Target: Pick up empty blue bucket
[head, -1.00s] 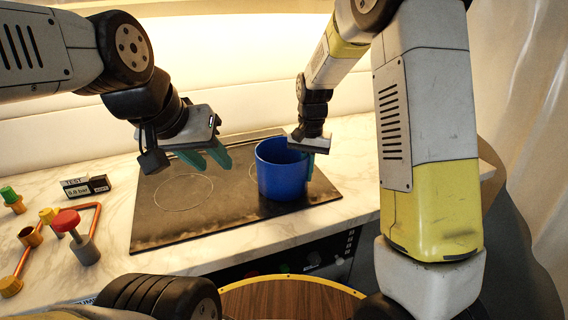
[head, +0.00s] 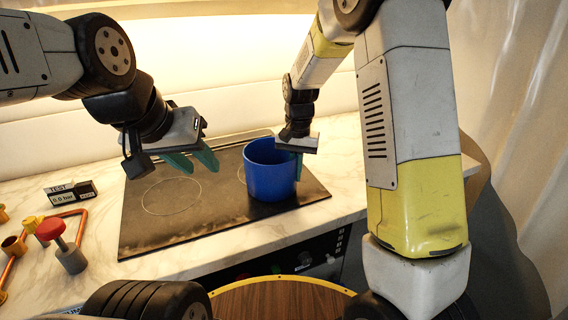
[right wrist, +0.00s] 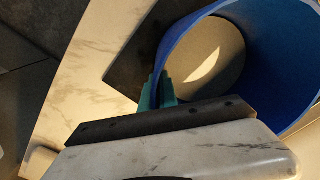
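The blue bucket (head: 268,172) stands upright on the dark cooktop (head: 150,235), near its right side. In the right wrist view the bucket (right wrist: 285,60) shows its open mouth and a pale round bottom, with no contents that I can make out. My right gripper (head: 298,163) is at the bucket's right rim. In the right wrist view its green fingers (right wrist: 157,92) are close together, one on each side of the bucket wall, pinching it. My left gripper (head: 193,162) hangs over the cooktop, left of the bucket, with its green fingers apart and empty.
A small gauge box (head: 70,192) sits on the marble counter at left. Copper pipes with a red-knobbed valve (head: 50,229) lie in front of it. A round wooden stool top (head: 280,300) is below the counter edge. The cooktop's left part is clear.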

